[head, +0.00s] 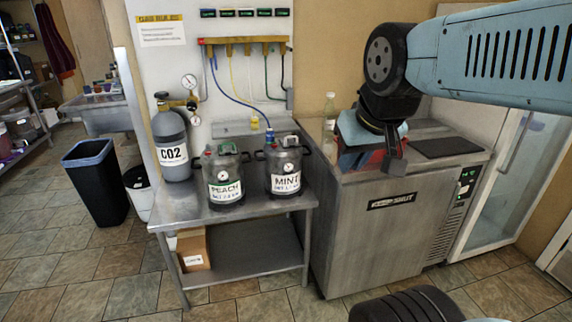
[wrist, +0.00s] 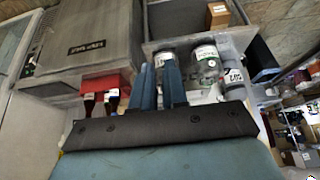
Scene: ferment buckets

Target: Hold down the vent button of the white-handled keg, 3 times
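Two grey metal kegs stand side by side on a steel table: the PEACH keg (head: 223,174) on the left and the MINT keg (head: 284,168) on the right. Both have small fittings on top. Their handles look dark, and I cannot make out a white handle or a vent button. My gripper (head: 388,160) hangs over the counter to the right of the kegs, apart from them. In the tilted wrist view, its two blue fingers (wrist: 160,87) stand apart with nothing between them. The MINT keg (wrist: 165,58) is partly behind them and the PEACH keg (wrist: 207,65) is beside it.
A CO2 cylinder (head: 171,142) stands left of the kegs on the steel table (head: 180,215). Hoses hang from a wall manifold (head: 240,42) behind them. Open tiled floor lies in front.

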